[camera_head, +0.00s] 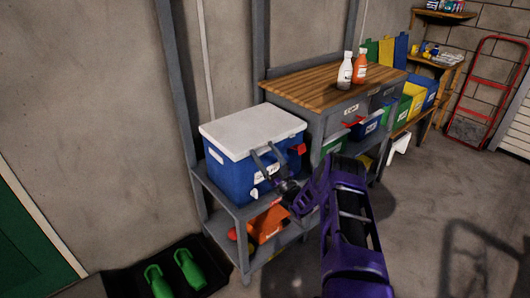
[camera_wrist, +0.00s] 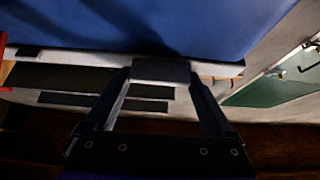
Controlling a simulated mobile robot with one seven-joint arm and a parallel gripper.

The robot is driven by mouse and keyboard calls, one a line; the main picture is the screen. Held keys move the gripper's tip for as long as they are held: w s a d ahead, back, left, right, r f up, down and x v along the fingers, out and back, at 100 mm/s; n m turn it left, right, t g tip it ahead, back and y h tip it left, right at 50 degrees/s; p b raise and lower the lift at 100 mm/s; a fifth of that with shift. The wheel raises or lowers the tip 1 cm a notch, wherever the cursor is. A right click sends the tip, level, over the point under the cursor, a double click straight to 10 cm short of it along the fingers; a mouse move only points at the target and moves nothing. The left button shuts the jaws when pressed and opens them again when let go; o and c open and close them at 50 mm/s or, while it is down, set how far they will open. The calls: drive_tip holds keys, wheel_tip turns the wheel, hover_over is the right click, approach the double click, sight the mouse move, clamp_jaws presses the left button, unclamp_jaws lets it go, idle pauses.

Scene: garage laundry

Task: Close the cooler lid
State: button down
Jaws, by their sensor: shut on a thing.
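The cooler (camera_head: 238,178) is a blue box on the top of a grey shelf unit, with a white lid (camera_head: 252,129). The lid lies flat over the box; I cannot tell whether a thin gap is left under it. My gripper (camera_head: 264,152) reaches to the cooler's front, just below the lid's front edge. In the wrist view my gripper (camera_wrist: 160,70) is shut on a small dark grey piece at the cooler's edge; I cannot tell what part it is. The cooler's blue side (camera_wrist: 180,25) fills the top of that view.
A wood-topped workbench (camera_head: 315,83) with two bottles (camera_head: 352,70) stands right of the cooler. Coloured bins (camera_head: 411,98) line the wall beyond. An orange item (camera_head: 266,221) is on the lower shelf. Floor at right is clear.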

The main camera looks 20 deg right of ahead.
drive_tip(key=shift+w+a+f, duration=0.1)
drive_tip(key=shift+a+f, duration=0.05)
drive_tip(key=shift+f, duration=0.15)
unclamp_jaws()
drive_tip(key=shift+f, duration=0.15)
drive_tip(key=v, duration=1.7)
drive_tip(key=shift+s+d, duration=0.2)
drive_tip(key=shift+s, duration=0.1)
drive_tip(key=shift+r, duration=0.2)
